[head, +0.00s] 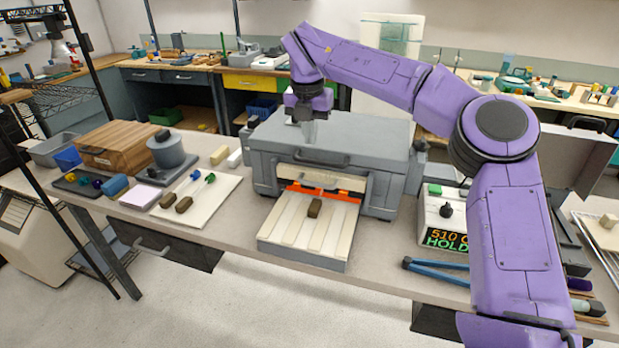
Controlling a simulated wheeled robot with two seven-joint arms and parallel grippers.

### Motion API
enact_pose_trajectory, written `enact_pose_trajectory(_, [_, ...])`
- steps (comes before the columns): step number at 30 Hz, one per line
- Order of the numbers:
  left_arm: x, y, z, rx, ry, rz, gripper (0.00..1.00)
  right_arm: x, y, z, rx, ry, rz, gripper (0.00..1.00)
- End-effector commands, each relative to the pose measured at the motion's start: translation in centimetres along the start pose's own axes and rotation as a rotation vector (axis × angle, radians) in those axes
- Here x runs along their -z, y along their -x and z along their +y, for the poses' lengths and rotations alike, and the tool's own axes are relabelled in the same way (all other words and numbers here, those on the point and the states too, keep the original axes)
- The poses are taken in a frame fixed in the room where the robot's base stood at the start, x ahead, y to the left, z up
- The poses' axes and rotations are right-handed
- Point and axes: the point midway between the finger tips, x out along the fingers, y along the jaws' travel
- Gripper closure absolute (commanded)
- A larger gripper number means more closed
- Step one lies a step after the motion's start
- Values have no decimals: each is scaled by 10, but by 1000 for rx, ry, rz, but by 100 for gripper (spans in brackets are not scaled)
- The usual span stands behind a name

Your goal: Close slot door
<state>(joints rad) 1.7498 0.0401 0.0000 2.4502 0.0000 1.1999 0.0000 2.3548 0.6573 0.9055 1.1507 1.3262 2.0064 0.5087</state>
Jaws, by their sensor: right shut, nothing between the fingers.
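A grey box-shaped oven (390,135) stands on the bench, with a dark handle (322,160) across its upper front. Below the handle, the slot (322,174) shows as a pale opening with an orange strip (325,191) along its lower edge. I cannot tell the slot door apart clearly from the oven's front; the slot looks open. My right gripper (309,138) points down, shut and empty, over the oven's top left part, behind the handle. I cannot tell whether it touches the top. My left gripper is out of view.
A ridged cream tray (285,228) with a brown block (315,208) lies in front of the slot. A controller with a lit display (445,238) and blue tongs (437,268) are at right. A white board (190,205) with small items lies at left.

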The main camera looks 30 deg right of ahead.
Motion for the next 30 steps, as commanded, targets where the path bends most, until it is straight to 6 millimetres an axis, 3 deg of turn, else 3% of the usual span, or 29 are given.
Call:
enact_pose_trajectory(18, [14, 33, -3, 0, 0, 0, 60, 0, -116, -2, 3, -1, 3, 100])
enact_pose_trajectory(24, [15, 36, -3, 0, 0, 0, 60, 0, -132, -2, 2, -2, 1, 100])
enact_pose_trajectory(30, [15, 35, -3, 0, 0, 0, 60, 0, -134, -2, 1, -2, 0, 100])
